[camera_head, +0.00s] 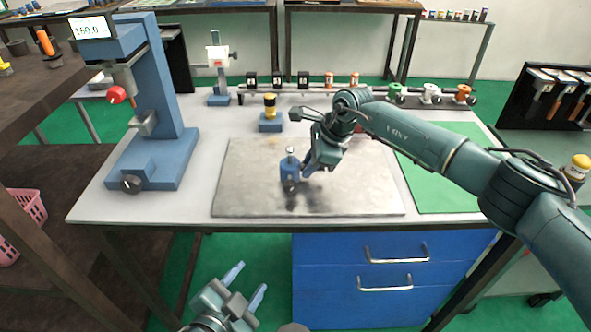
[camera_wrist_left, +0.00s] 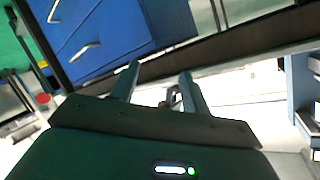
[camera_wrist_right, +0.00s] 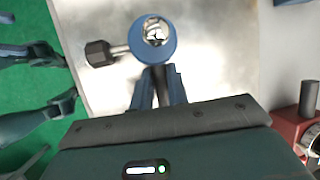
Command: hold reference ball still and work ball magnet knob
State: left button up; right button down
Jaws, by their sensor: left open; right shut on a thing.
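The reference ball (camera_head: 290,167) is a shiny ball on a round blue base, upright on the grey metal plate (camera_head: 240,190). In the right wrist view the ball (camera_wrist_right: 156,30) shows from above. Its dark magnet knob (camera_wrist_right: 98,53) sticks out on a short metal stem to the left; in the head view the knob (camera_head: 290,187) faces the front. My right gripper (camera_head: 308,166) is shut on the reference ball from the right side; its fingers (camera_wrist_right: 158,78) meet the base. My left gripper (camera_head: 247,281) is open and empty, low in front of the table.
A blue gauge stand (camera_head: 175,100) with a display stands on the table's left. A blue block (camera_head: 270,123) with a yellow-black piece sits behind the plate. A green mat (camera_head: 445,185) lies to the right. Blue drawers (camera_head: 385,300) are under the table. The plate's left part is clear.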

pick_arm(q)
jog(key=s+a+f+n+g+y, duration=0.1)
jog(key=s+a+f+n, duration=0.3)
jog(key=n, duration=0.4)
jog(key=s+f+g, duration=0.1)
jog(key=s, duration=0.1)
jog(key=shift+s+a+f, duration=0.15)
jog(key=shift+s+f, duration=0.2)
jog(key=shift+f, duration=0.05)
jog(key=m+t+y, duration=0.3)
jog(key=m+t, duration=0.4)
jog(key=m, duration=2.7)
send_near(290, 190)
jog(key=w, duration=0.8)
jog(key=shift+w+d, duration=0.25)
